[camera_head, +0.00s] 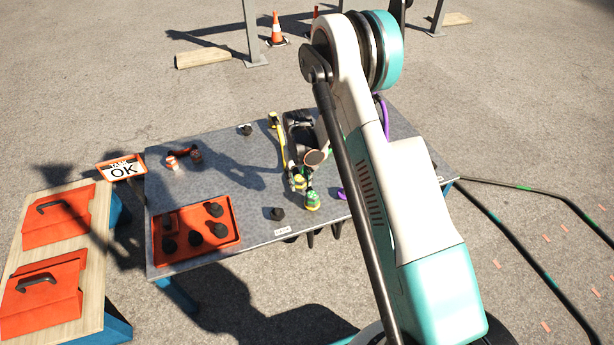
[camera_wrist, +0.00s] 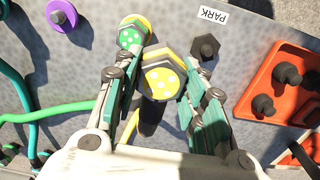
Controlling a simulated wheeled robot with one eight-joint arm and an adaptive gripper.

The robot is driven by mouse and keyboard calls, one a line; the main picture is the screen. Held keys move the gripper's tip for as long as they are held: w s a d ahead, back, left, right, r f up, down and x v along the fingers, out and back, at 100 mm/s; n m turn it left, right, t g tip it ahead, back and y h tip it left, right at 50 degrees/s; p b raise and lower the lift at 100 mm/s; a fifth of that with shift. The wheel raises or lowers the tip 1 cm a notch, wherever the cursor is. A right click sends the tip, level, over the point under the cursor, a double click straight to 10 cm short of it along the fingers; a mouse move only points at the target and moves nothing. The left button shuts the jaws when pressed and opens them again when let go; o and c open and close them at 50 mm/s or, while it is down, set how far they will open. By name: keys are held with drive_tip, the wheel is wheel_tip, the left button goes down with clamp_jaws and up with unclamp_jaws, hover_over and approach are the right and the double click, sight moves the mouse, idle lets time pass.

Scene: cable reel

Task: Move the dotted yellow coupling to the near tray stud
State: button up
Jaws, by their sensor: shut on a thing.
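The yellow coupling with white dots (camera_wrist: 161,82) sits between the fingers of my gripper (camera_wrist: 165,74) in the wrist view. The fingers are shut on it, and a dark body with a yellow line runs back from it. In the head view the coupling (camera_head: 298,181) shows small and partly hidden, beside my gripper (camera_head: 300,172). The orange tray (camera_head: 228,238) lies at the front left of the table with several dark studs; its edge (camera_wrist: 243,107) shows at the right of the wrist view. My gripper is apart from the tray.
A green dotted coupling (camera_wrist: 131,36) stands close beside the left finger. A dark stud (camera_wrist: 205,47) stands by the PARK label (camera_wrist: 213,16), between coupling and tray. A purple coupling (camera_wrist: 62,16) and green cable (camera_wrist: 55,112) lie left. Bare tabletop (camera_head: 255,215) borders the tray.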

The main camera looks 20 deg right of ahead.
hover_over(277, 210)
drive_tip(key=shift+w+a+f, duration=0.1)
drive_tip(key=shift+f, duration=0.1)
idle(0.5)
drive_tip(key=shift+f, duration=0.15)
drive_tip(key=shift+f, duration=3.35)
drive_tip(key=shift+f, duration=0.2)
drive_tip(key=shift+f, duration=0.3)
drive_tip(key=shift+f, duration=0.15)
drive_tip(key=shift+f, duration=0.75)
drive_tip(key=shift+f, duration=0.45)
